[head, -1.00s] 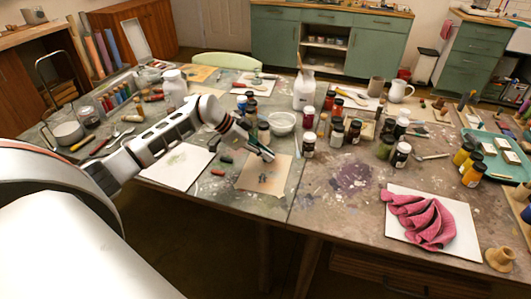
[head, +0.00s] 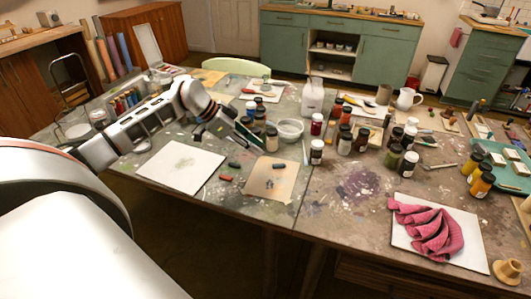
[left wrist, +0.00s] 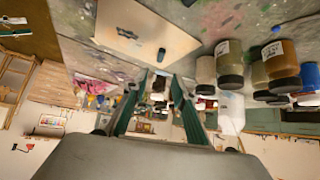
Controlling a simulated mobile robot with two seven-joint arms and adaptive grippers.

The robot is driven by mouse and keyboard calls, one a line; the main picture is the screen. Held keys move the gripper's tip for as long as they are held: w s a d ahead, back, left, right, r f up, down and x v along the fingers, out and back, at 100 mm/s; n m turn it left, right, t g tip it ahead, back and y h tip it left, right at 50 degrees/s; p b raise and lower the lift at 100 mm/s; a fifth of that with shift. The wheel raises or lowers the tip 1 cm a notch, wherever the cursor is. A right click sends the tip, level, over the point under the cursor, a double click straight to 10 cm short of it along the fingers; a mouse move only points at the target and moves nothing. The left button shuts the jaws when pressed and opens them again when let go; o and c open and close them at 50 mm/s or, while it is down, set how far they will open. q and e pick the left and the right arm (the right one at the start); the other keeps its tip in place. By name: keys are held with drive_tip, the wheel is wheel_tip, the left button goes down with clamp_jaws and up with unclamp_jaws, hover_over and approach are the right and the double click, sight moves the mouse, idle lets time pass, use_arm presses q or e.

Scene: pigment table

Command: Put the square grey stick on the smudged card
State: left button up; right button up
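The smudged card is a tan card (head: 257,189) with small dark marks, flat on the table; it also shows in the left wrist view (left wrist: 118,22). A short dark grey stick (head: 277,167) lies on its far part, and shows in the left wrist view (left wrist: 161,54) just beyond my fingertips. My left gripper (head: 240,142) is above the table, up and left of the card, with its fingers apart. In the left wrist view its fingers (left wrist: 163,82) have a gap between them, with nothing held. My right gripper is out of view.
A white card (head: 160,172) with a greenish smudge lies left. A dark stick (head: 234,166) and a red stick (head: 225,178) lie between the cards. A pink cloth (head: 432,228) lies right.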

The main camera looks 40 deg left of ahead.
use_arm(q)
drive_tip(key=v, duration=0.3)
idle(0.5)
drive_tip(key=shift+s, duration=0.1)
